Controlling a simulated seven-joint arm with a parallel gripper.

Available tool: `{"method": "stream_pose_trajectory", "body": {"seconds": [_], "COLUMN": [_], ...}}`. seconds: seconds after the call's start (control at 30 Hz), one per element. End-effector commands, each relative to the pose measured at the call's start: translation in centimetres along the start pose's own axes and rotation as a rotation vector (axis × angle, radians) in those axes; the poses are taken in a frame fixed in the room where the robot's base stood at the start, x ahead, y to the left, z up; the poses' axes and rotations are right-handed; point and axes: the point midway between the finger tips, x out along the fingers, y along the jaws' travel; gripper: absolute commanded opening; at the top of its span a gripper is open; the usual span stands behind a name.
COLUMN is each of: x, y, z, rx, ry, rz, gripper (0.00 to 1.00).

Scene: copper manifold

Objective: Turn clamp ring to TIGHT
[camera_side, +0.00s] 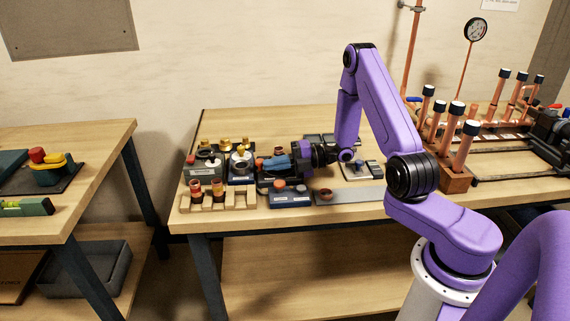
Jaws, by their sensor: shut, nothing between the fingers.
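My gripper (300,162) reaches in from the right over the left part of the main workbench (420,203). It is dark, points left and is shut with nothing held. Its fingertips are small here and partly lost against dark parts. A dark fixture with a blue cylindrical part (277,162) sits just left of the gripper; I cannot tell whether they touch. I cannot make out which part is the clamp ring, nor any TIGHT mark or the ring's angle.
Fixtures with brass tops (243,144) and a wooden rack (240,196) stand left of the gripper. A dark blue block (291,197) lies in front. Copper pipes with black caps (463,147) stand right. A grey strip (350,195) lies along the front edge.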

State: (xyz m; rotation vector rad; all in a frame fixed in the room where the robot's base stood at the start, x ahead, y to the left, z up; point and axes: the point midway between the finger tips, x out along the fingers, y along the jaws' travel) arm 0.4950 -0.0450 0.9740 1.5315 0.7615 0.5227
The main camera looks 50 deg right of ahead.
Motion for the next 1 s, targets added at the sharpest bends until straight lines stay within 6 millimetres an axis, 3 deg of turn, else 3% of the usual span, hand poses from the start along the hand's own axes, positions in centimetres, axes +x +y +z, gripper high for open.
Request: {"method": "stream_pose_trajectory", "body": {"seconds": [0.77,1.0], "x": [0.1,-1.0], "y": [0.0,0.1], "z": [0.0,-1.7], "rx": [0.000,0.002], "ry": [0.000,-0.001], "rz": [0.000,0.000], "gripper": [0.00,0.00]}}
